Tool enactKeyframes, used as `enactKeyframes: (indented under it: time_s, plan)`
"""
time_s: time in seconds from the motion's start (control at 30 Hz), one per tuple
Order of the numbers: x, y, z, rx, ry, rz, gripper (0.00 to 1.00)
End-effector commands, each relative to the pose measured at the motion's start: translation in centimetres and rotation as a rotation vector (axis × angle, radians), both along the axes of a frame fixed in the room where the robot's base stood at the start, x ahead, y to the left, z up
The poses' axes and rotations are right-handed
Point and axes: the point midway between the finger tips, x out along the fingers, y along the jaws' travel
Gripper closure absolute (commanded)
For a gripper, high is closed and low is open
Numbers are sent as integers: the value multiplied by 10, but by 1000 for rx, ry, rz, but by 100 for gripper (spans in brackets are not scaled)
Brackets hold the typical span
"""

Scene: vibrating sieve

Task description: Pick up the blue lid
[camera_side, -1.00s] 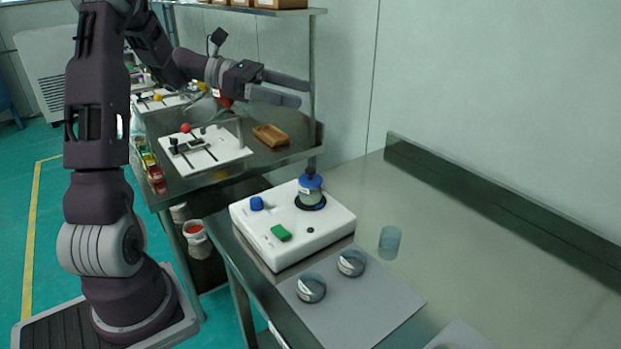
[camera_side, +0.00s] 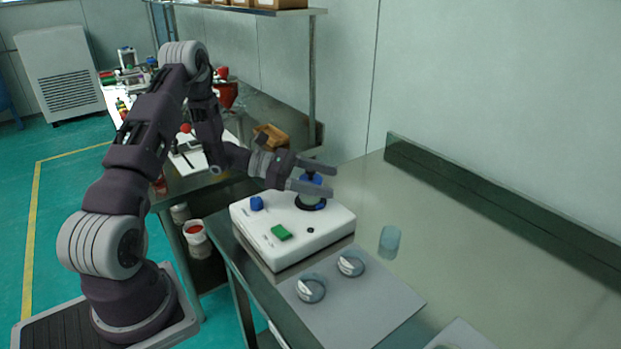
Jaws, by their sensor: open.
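The blue lid (camera_side: 312,178) sits on top of a jar (camera_side: 311,197) on the white sieve machine (camera_side: 290,237). My gripper (camera_side: 331,181) is level with the lid, its two fingers pointing right. The fingers are open, and in this view the lid shows between them. The near finger hides part of the lid and jar. I cannot tell whether either finger touches the lid.
The machine also has a blue knob (camera_side: 256,203) and a green button (camera_side: 281,232). Two round grey dishes stand in front on a grey mat (camera_side: 373,310), and a clear cup (camera_side: 389,241) stands to the right. The steel table is bare farther right.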

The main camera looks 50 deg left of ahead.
Motion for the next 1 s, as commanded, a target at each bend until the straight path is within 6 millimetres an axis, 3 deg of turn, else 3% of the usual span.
enactKeyframes:
  time_s: [0.07,0.4,0.67,1.0]
  plan:
    - [0,0,0,0,0,0,24]
    - [0,0,0,0,0,0,89]
    - [0,1,7,0,-1,0,89]
    - [0,0,86,3,-3,-2,89]
